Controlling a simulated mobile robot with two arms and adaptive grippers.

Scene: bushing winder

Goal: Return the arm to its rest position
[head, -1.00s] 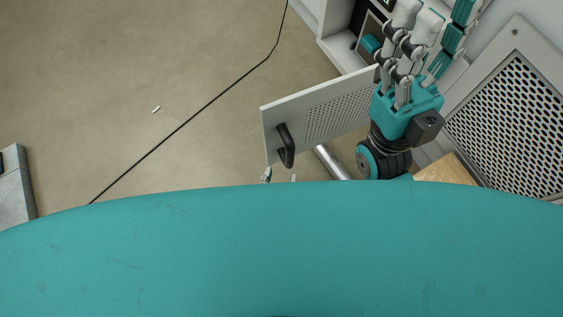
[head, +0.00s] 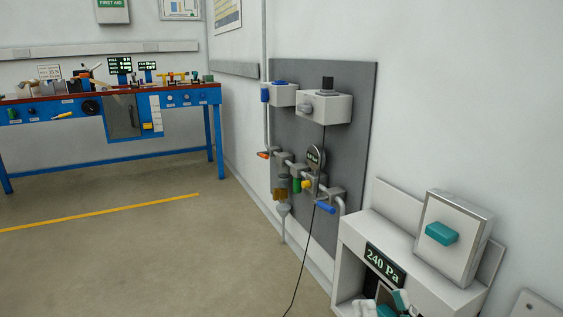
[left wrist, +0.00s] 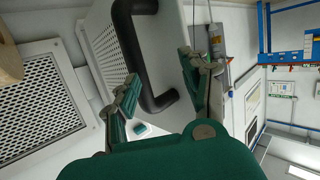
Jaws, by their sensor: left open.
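In the left wrist view my left gripper (left wrist: 159,66) is open, its green fingers apart. A black bar handle (left wrist: 131,45) on a white door with a perforated panel (left wrist: 104,48) shows between and beyond the fingers. I cannot tell whether the fingers touch it.
A display reading 240 Pa (head: 385,264) and a box with a teal button (head: 441,233) are on the cabinet. A grey board (head: 346,90) with pipes and valves is on the wall. A blue workbench (head: 180,98) stands far left. Floor (head: 150,255) between is clear.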

